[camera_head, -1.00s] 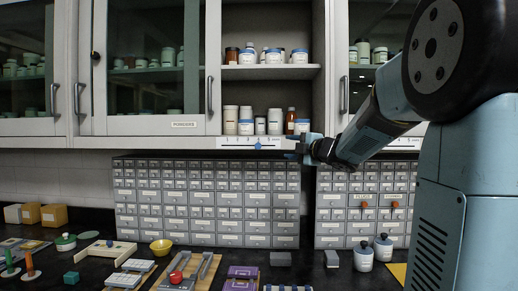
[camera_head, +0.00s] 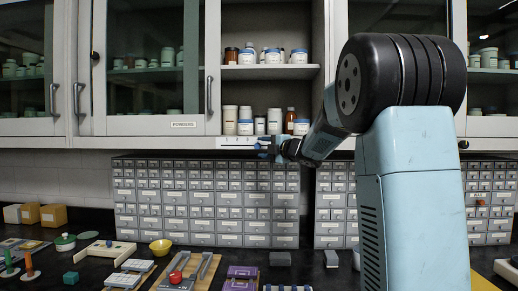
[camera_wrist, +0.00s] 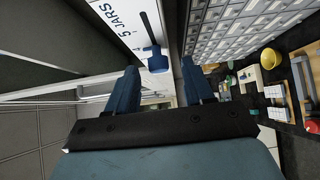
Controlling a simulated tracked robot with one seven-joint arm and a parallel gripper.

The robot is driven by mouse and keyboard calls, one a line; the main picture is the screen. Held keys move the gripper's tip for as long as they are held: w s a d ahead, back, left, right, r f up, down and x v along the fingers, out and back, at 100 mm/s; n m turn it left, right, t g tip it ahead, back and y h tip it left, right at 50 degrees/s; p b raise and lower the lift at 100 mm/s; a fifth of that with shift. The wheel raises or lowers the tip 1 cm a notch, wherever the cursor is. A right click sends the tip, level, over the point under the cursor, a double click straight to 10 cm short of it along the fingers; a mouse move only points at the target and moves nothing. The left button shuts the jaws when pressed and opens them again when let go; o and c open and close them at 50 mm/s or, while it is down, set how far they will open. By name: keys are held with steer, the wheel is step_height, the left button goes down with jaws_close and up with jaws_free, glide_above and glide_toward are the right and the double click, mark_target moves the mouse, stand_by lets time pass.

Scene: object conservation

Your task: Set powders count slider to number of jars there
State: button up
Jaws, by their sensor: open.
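The white slider strip (camera_head: 232,141) runs along the cabinet's lower edge, below the open shelves. Its blue knob (camera_wrist: 155,60) shows in the wrist view, beside printed text "5 JARS" (camera_wrist: 122,20). My gripper (camera_head: 268,148) is open at the strip. In the wrist view, the knob lies near the gap between my fingertips (camera_wrist: 160,67); I cannot tell whether they touch it. A label reading "POWDERS" (camera_head: 183,124) is on the cabinet frame left of the open shelves. White jars (camera_head: 230,119) and brown bottles stand on the open shelves; greenish jars (camera_head: 140,62) stand behind the left glass.
Grey drawer units (camera_head: 205,200) fill the wall below the cabinets. The dark counter holds a yellow bowl (camera_head: 161,246), a wooden tray, purple items (camera_head: 242,278) and wooden boxes (camera_head: 54,215). My arm hides part of the right cabinet and counter.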

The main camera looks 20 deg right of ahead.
mark_target(258, 146)
steer(key=shift+x, duration=1.25)
jaws_close()
steer(key=shift+f, duration=0.1)
